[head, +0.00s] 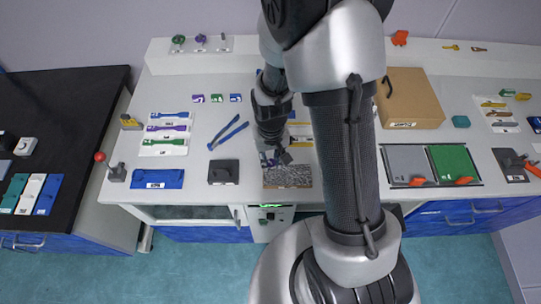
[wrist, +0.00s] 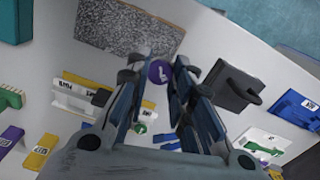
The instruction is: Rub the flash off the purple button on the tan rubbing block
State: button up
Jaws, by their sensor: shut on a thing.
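In the head view my gripper (head: 276,158) points down just behind the speckled grey-brown rubbing block (head: 288,177) at the table's front edge. The block also shows at the top of the wrist view (wrist: 125,30), just beyond the fingertips. I cannot tell whether the button touches it. The button is not clear in the head view, and any flash is too small to make out.
A black block (head: 223,172) stands left of the rubbing block and also shows in the wrist view (wrist: 233,88). Blue tongs (head: 228,133) lie behind it. A labelled strip (wrist: 88,88) lies near my gripper. A cardboard box (head: 412,98) and a green mat (head: 453,160) are to the right.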

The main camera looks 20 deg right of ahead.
aim_at(271, 175)
jog(key=shift+f, duration=0.15)
jog(key=shift+f+b, duration=2.5)
jog(key=shift+f, duration=0.35)
jog(key=shift+s+f+b, duration=0.1)
jog(key=shift+f+b, duration=0.4)
jog(key=shift+f, duration=0.05)
